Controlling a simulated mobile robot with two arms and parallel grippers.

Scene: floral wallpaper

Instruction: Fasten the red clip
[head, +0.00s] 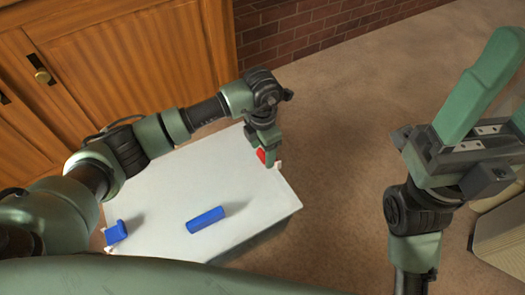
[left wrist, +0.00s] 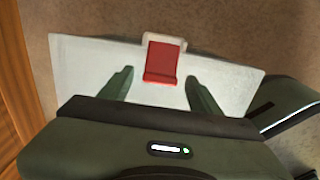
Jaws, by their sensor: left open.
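The red clip (head: 261,155) is at the far right edge of the white table (head: 165,180), partly hidden by my left gripper (head: 268,153). In the left wrist view the red clip (left wrist: 164,62) shows a flat red flap in front of a white bracket (left wrist: 152,38) at the table's edge. My left gripper (left wrist: 160,80) is open, with one finger on each side of the clip and a gap on both sides.
A blue clip (head: 116,232) sits at the table's near left edge. A blue bar (head: 206,220) lies on the table's near part. Wooden cabinets (head: 140,70) stand behind on the left. A beige object (head: 502,235) is at the lower right. Open carpet lies right of the table.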

